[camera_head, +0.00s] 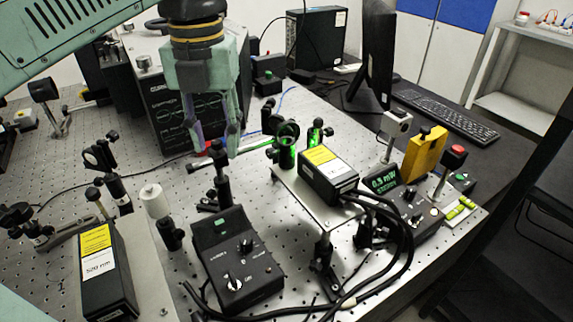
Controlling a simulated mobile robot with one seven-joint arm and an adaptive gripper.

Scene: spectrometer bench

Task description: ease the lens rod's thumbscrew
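My gripper (217,138) points down above the optical table, left of the middle of the picture. Its two fingers are spread apart. A black post (222,188) with a knob-like top stands below and between the fingertips; I cannot tell whether they touch it. A round lens mount with green-lit glass (287,133) stands to the right of the gripper. Another ring-shaped mount (97,155) on a post is to the left. I cannot tell which rod is the lens rod, and its thumbscrew is too small or hidden to make out.
A black control box (238,262) with knobs stands in front of the black post. A yellow-labelled laser box (328,172) sits on a raised plate to the right, with thick cables. Another laser box (105,270) is front left. An instrument cabinet (180,115) stands behind the gripper.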

